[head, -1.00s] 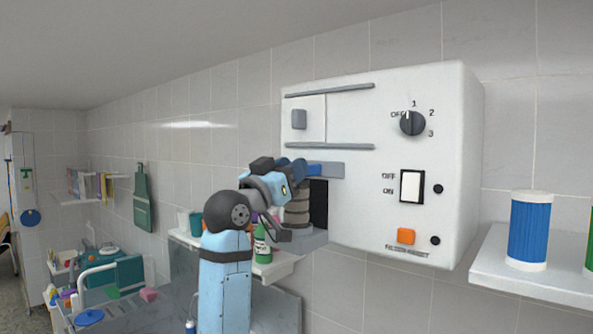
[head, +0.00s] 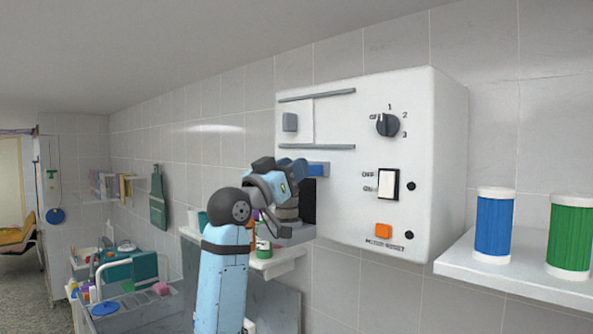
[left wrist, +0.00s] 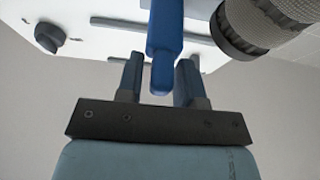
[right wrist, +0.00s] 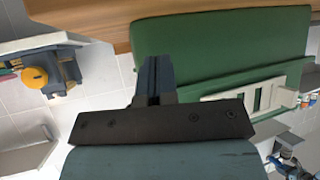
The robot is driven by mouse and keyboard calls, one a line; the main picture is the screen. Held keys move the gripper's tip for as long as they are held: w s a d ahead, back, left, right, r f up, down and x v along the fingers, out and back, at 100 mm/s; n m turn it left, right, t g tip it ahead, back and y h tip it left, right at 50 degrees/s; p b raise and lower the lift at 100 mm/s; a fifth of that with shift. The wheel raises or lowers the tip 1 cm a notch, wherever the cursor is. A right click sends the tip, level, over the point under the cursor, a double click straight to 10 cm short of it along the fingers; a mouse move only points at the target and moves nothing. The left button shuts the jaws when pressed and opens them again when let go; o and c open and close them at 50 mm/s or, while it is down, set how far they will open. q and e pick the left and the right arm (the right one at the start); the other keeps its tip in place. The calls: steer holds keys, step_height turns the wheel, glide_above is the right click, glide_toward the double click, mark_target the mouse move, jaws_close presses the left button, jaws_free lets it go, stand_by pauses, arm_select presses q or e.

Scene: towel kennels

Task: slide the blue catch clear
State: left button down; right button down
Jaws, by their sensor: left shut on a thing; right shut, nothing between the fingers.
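The blue catch (head: 318,169) is a small blue bar on the lower left front of a white control box (head: 350,215), just above a dark opening. My left gripper (head: 296,170) is at the catch's left end. In the left wrist view the long blue catch (left wrist: 165,45) runs between the fingers of my left gripper (left wrist: 158,78), which is shut on it. The fingers hide part of the catch in the head view. My right gripper (right wrist: 153,75) is shut and empty in the right wrist view; the head view does not show it.
The box carries a black dial (head: 387,125), a rocker switch (head: 389,185) and an orange button (head: 383,231). A ribbed cylinder (left wrist: 265,22) is close beside my left fingers. A shelf (head: 520,268) at right holds blue and green rolls. A green pad (right wrist: 225,45) lies beyond my right gripper.

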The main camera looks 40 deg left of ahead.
arm_select(q)
steer(key=shift+d+f, duration=0.1)
steer(key=shift+f, duration=0.05)
steer(key=c, duration=1)
jaws_free()
steer(key=shift+c, duration=0.2)
steer(key=shift+d, duration=0.15)
arm_select(e)
steer(key=shift+d, duration=0.1)
steer(key=shift+s+f, duration=0.1)
